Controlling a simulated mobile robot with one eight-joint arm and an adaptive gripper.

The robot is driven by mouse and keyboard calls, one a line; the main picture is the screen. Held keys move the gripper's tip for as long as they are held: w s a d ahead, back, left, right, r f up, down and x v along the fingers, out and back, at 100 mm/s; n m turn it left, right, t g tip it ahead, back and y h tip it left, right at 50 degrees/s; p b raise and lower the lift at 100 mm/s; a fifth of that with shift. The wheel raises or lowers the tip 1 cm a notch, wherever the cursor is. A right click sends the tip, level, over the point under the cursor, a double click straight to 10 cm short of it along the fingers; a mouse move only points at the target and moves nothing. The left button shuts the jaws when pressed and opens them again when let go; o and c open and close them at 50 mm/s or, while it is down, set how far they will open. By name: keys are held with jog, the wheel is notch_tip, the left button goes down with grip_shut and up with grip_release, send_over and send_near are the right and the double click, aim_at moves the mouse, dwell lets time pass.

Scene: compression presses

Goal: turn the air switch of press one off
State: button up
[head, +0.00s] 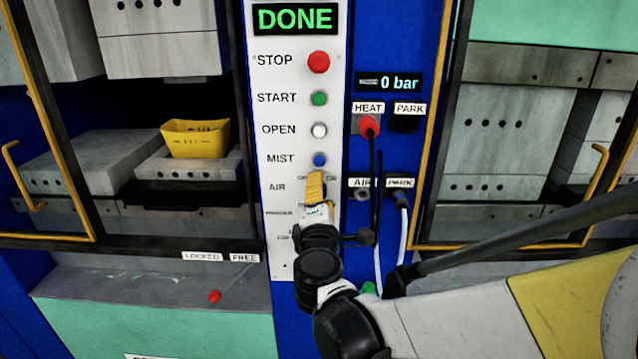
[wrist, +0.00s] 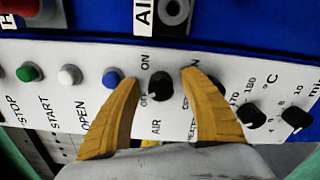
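The air switch is a small black knob (wrist: 160,87) on the white control panel (wrist: 60,100), above the word AIR in the wrist view, with ON and OFF printed beside it. I cannot tell for sure which way its pointer faces. My gripper (wrist: 160,79) is open, with one yellow finger on each side of the knob. Whether the fingers touch it is unclear. In the head view my gripper (head: 316,187) is at the AIR row of the panel (head: 272,230) and hides the knob.
The blue MIST button (head: 319,160) is just above my gripper. More black knobs (wrist: 250,115) sit to the right in the wrist view. A red plug (head: 369,126) and hanging hoses are right of the panel. A yellow basket (head: 195,139) stands in the left press. The screen (head: 297,19) reads DONE.

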jog(key=s, duration=1.2)
jog(key=shift+a, duration=0.2)
